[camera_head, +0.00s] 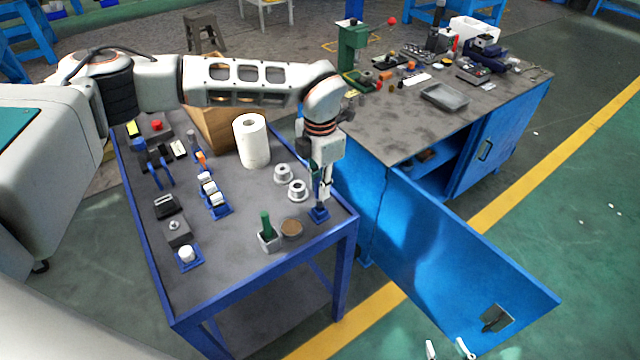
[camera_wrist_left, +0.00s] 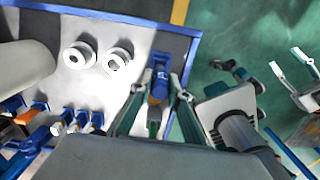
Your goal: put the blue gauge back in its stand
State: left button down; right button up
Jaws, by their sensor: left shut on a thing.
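My left gripper (camera_head: 322,197) points down at the table's near right corner and is shut on the blue gauge. In the left wrist view the blue gauge (camera_wrist_left: 157,88) is between the two fingers. In the head view a blue square piece (camera_head: 320,214) shows just below the fingertips, at the table top. I cannot tell whether it is the stand or part of the gauge, or whether the gauge is seated. My right gripper (camera_head: 450,349) shows only its two pale fingertips, spread apart, at the bottom edge, away from the table.
Two grey flanged rings (camera_head: 290,182) lie just left of my left gripper. A grey block with a green handle (camera_head: 268,238) and a brown disc (camera_head: 292,229) are nearby. A paper roll (camera_head: 251,141) stands farther back. An open blue cabinet door (camera_head: 450,255) is to the right.

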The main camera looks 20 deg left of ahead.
pick_arm(q)
jog(key=shift+f, duration=0.1)
jog(key=shift+f+b, duration=0.65)
jog(key=shift+f, duration=0.9)
jog(key=c, duration=1.8)
grip_release()
jog(key=shift+r+p, duration=1.75)
jog(key=shift+r, duration=0.8)
jog(key=shift+f, duration=0.1)
